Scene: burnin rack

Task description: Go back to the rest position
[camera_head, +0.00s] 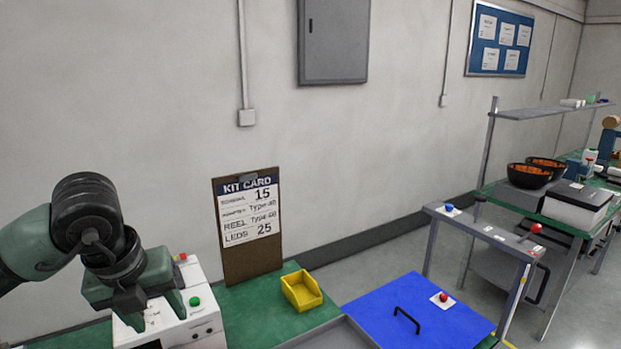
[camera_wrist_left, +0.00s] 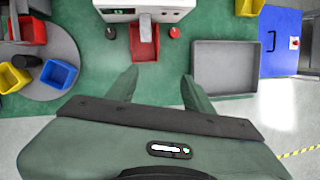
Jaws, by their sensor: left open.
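My left gripper (camera_head: 157,312) is at the lower left of the head view, pointing down in front of the white machine (camera_head: 205,318) with green and red buttons. In the left wrist view its two fingers (camera_wrist_left: 158,88) are spread apart with nothing between them. Beyond the fingertips is a red tray (camera_wrist_left: 144,45) at the front of the white machine (camera_wrist_left: 118,14). The gripper appears apart from the tray. My right gripper is in neither view.
A kit card board (camera_head: 247,228) leans on the wall behind a yellow bin (camera_head: 302,290) on the green table. A grey tray (camera_wrist_left: 222,90) lies right of the fingers. A round grey stand (camera_wrist_left: 62,42) with several bins is at left. A blue panel (camera_head: 385,310) is at right.

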